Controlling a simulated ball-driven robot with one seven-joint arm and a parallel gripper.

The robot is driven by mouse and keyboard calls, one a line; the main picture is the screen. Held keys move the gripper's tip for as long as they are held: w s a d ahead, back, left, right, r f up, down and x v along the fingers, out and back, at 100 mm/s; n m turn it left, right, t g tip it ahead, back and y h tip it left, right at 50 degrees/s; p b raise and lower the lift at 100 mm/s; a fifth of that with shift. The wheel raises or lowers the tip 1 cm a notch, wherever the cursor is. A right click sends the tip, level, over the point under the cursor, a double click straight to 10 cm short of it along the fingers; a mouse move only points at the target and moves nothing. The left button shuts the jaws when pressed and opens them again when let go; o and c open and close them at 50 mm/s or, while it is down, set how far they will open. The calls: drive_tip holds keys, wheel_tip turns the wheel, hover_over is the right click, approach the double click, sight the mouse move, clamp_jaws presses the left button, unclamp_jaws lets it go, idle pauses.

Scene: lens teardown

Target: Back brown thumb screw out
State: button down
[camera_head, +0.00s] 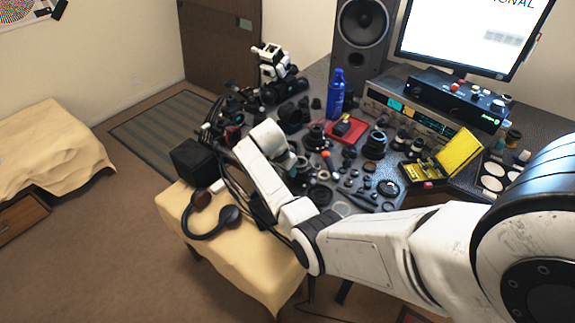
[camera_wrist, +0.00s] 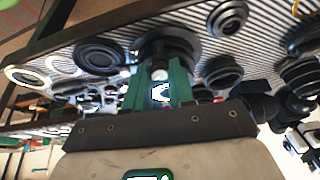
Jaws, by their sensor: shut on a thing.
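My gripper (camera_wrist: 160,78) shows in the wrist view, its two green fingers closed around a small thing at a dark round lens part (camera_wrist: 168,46). A small pale, shiny spot shows between the fingertips. The lens part stands just beyond the fingertips, on a striped mat (camera_wrist: 125,30). In the head view my arm reaches over the near left of the workbench, and its own wrist hides the fingertips and the screw.
Several dark lens rings lie close around, including one left (camera_wrist: 98,57) and one right (camera_wrist: 222,72) of the fingers. In the head view a blue bottle (camera_head: 336,93), a red tray (camera_head: 338,136) and a yellow case (camera_head: 455,155) stand beyond. Headphones (camera_head: 212,222) lie on the cloth-covered surface at front left.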

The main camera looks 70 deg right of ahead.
drive_tip(key=shift+s+d+n+t+y+p, duration=0.15)
drive_tip(key=shift+n+t+p, duration=0.6)
drive_tip(key=shift+n, duration=1.05)
drive_tip(key=shift+s+a+n+t+y+p, duration=0.2)
drive_tip(key=shift+n+t+p, duration=0.5)
drive_tip(key=shift+n, duration=1.1)
drive_tip(key=shift+s+d+n+t+h+p, duration=0.2)
drive_tip(key=shift+n+t+p, duration=0.55)
drive_tip(key=shift+n, duration=1.05)
drive_tip(key=c, duration=0.9)
unclamp_jaws()
drive_tip(key=shift+c, duration=0.2)
